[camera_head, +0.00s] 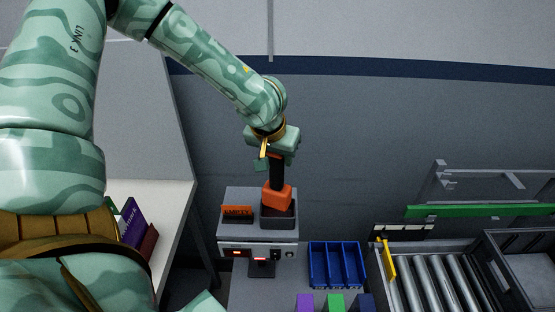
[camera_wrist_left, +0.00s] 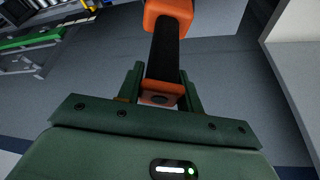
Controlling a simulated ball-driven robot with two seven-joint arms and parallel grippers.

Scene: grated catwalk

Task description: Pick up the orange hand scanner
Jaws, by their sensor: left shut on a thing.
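The orange hand scanner (camera_head: 278,196) has an orange head at the bottom and a black handle that points up. It stands upright over a dark cradle (camera_head: 279,222) on a grey unit; I cannot tell whether its head still touches the cradle. My left gripper (camera_head: 275,157) comes from above and is shut on the upper end of the handle. In the left wrist view the scanner (camera_wrist_left: 165,50) runs away from between the two green fingers (camera_wrist_left: 160,92), its orange end cap between them. My right gripper is not in view.
A blue divided tray (camera_head: 335,264) lies to the right, near a roller conveyor (camera_head: 431,284) with a yellow bar (camera_head: 388,262). A white shelf (camera_head: 165,205) with books is at left.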

